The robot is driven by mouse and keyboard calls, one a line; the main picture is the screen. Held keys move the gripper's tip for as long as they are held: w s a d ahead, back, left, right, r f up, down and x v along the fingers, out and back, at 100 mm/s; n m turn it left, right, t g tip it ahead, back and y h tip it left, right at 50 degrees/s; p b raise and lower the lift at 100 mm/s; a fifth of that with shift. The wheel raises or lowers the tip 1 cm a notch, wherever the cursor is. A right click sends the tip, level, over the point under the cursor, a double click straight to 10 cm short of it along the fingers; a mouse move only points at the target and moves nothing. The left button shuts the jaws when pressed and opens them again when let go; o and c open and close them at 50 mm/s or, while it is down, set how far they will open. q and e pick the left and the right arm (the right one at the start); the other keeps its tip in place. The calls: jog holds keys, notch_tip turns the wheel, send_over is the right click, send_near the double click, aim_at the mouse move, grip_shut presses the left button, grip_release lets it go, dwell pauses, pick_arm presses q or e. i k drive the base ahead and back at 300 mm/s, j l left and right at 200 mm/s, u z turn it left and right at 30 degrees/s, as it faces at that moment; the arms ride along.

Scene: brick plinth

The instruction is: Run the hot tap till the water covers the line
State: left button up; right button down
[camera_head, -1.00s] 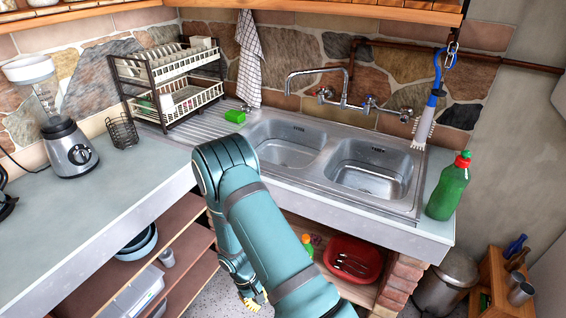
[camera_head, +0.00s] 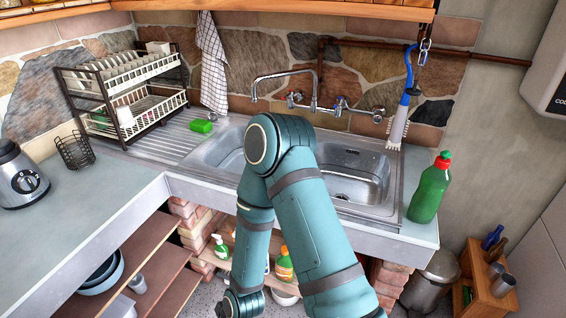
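The chrome wall tap (camera_head: 314,90) has its curved spout pointing left over the left basin. Its red-marked handle (camera_head: 293,98) is on the left and its blue-marked handle (camera_head: 341,103) on the right. No water stream is visible. The steel double sink (camera_head: 398,190) sits in the counter. No fill line is visible. One teal arm of mine rises from below, bent in front of the sink. Neither gripper shows.
A green bottle (camera_head: 430,188) stands right of the sink. A brush (camera_head: 400,115) hangs at the back right. The left counter (camera_head: 95,215) has free room.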

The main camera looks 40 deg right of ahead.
aim_at(291, 93)
jog(key=i+l+z, duration=0.15)
jog(key=z, duration=0.2)
jog(key=i+l+z, duration=0.1)
jog(key=i+z, duration=0.4)
jog(key=z, duration=0.2)
